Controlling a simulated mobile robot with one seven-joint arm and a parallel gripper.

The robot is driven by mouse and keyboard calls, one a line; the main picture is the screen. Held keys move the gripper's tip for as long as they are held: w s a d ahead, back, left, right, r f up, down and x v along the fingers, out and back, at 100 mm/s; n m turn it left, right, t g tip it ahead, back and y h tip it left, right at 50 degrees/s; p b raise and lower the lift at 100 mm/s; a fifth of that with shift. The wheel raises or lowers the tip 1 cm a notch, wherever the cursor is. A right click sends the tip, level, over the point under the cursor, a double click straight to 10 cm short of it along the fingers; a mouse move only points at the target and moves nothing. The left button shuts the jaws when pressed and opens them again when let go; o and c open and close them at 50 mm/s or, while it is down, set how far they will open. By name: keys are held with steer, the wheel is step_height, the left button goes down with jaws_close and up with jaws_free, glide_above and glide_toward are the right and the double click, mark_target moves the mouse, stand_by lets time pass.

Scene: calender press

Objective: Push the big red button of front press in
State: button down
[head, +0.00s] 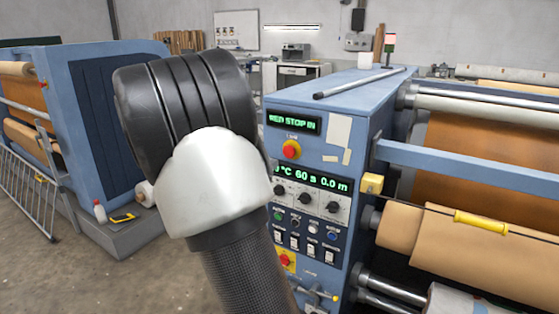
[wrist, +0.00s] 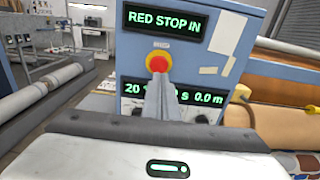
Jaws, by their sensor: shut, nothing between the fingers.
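The front press (head: 345,105) is a blue cabinet with a control panel on its near end. Its big red button (head: 291,149) sits on a yellow base, below a green-lit display (head: 293,122). In the wrist view the red button (wrist: 157,62) is at upper centre, and the display above it (wrist: 163,22) reads "RED STOP IN". My gripper (wrist: 158,80) is shut and empty, its fingertips overlapping the button's lower edge. Whether they touch it cannot be told. In the head view my arm hides the gripper.
A second red button (head: 285,260) on yellow sits lower on the panel, beneath knobs and switches. Rollers with tan material (head: 480,240) extend to the right. Another blue machine (head: 110,130) stands at left, with a grey ladder (head: 25,185) beside it. Bare floor shows at lower left.

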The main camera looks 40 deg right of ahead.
steer(key=v, duration=0.6)
steer(key=shift+a+f, duration=0.15)
